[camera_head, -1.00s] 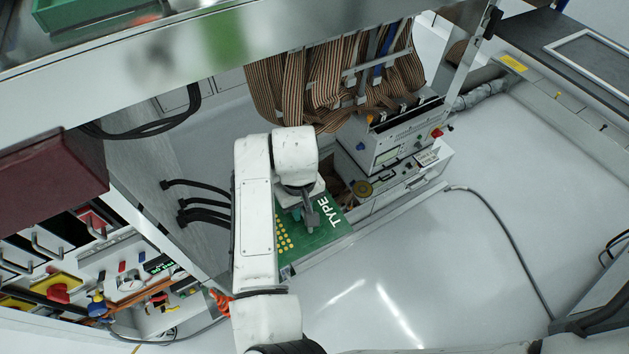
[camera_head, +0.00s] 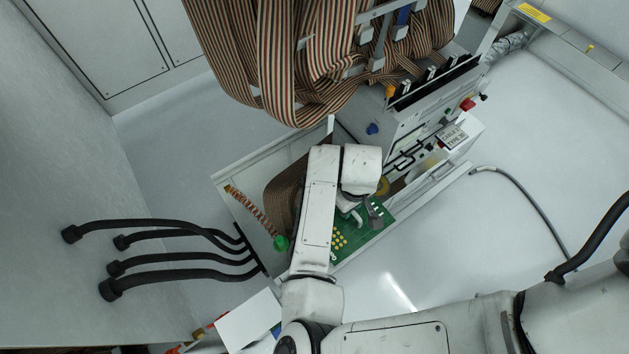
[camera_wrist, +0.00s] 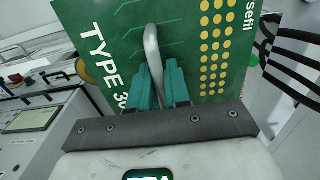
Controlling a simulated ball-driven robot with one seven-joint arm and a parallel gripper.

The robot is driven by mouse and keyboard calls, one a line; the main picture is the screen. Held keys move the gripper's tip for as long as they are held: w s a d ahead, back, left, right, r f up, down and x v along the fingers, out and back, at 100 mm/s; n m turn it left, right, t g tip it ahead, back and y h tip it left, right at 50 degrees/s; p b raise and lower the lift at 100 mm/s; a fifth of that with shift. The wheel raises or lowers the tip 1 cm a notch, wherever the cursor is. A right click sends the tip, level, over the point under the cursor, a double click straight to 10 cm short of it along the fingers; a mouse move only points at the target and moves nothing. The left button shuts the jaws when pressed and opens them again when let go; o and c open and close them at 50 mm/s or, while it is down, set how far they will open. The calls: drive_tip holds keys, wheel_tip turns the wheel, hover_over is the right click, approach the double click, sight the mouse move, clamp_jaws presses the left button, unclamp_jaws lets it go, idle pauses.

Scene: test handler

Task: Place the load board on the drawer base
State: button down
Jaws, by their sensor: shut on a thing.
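The load board is a green panel with yellow dots. It shows partly behind my arm in the head view (camera_head: 352,236) and close up in the wrist view (camera_wrist: 215,45), where "TYPE" is printed on it. A curved metal handle (camera_wrist: 152,50) stands on the board. My gripper (camera_wrist: 160,90) is shut on this handle with its teal fingers. In the head view my gripper (camera_head: 368,212) is partly hidden by my wrist. The drawer base (camera_head: 240,192) seems to be the open grey frame under and left of the board; I cannot tell whether they touch.
Striped ribbon cables (camera_head: 290,60) hang above the frame. A grey instrument unit (camera_head: 425,115) stands at its upper right. Several black cables (camera_head: 170,255) reach from the left wall to the frame. The floor (camera_head: 430,230) at right is mostly clear, with one thin cable.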

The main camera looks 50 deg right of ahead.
drive_tip(key=w+d+f+b, duration=0.1)
drive_tip(key=w, duration=0.1)
drive_tip(key=w+d+f+b, duration=0.1)
drive_tip(key=w+f+b, duration=0.1)
drive_tip(key=w, duration=0.1)
drive_tip(key=w+d+f+b, duration=0.1)
drive_tip(key=w, duration=0.2)
drive_tip(key=shift+w+d+f+b, duration=0.2)
drive_tip(key=shift+d+f+b, duration=0.05)
drive_tip(key=shift+b, duration=0.1)
drive_tip(key=w+f+b, duration=0.1)
drive_tip(key=w+d+f+b, duration=0.1)
drive_tip(key=f, duration=0.1)
drive_tip(key=w+f+b, duration=0.1)
drive_tip(key=w, duration=0.1)
drive_tip(key=shift+d+f+b, duration=0.25)
drive_tip(key=shift+f+b, duration=0.1)
drive_tip(key=shift+f, duration=0.05)
drive_tip(key=shift+w+f, duration=0.1)
drive_tip(key=shift+f, duration=0.1)
wheel_tip(320, 180, down, 3)
drive_tip(key=shift+w+d+f+b, duration=0.1)
drive_tip(key=shift+w+f+b, duration=0.05)
drive_tip(key=shift+b, duration=0.95)
drive_tip(key=c, duration=1.1)
unclamp_jaws()
